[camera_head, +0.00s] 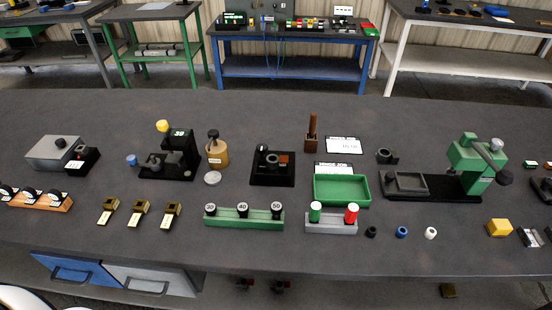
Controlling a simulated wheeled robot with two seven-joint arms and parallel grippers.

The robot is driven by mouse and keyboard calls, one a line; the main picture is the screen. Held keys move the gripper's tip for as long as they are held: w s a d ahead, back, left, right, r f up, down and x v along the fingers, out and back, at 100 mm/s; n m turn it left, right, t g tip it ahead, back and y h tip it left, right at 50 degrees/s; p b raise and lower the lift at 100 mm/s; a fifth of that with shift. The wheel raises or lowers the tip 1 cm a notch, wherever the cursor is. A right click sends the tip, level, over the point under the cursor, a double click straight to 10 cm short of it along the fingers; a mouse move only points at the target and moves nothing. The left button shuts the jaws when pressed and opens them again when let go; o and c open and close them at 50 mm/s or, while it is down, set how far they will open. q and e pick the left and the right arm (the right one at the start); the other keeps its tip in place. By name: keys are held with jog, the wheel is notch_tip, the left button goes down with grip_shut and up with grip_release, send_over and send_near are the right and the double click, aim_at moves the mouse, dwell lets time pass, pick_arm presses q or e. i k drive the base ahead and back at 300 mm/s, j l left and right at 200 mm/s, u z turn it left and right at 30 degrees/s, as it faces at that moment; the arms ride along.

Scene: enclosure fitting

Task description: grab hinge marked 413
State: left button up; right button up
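Three brass-coloured hinge-like pieces lie in a row on the left front of the dark workbench: a left one (108,210), a middle one (139,212) and a right one (172,214). Each has a dark block at its back and a pale label on its front. The markings are too small to read, so I cannot tell which is 413. The pieces stand apart from each other. Neither of my grippers can be made out in the head view.
A wooden block with round gauges (40,199) lies left of the brass pieces, a green block with numbered knobs (243,217) right of them. A black fixture (180,155) stands behind. A green tray (341,190) and green press (470,165) stand farther right. The bench front is mostly clear.

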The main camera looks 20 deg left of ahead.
aim_at(274, 162)
jog(key=i+l+u, duration=0.1)
jog(key=l+u, duration=0.2)
jog(key=l, duration=0.8)
jog(key=l+u, duration=0.35)
jog(key=l, duration=0.75)
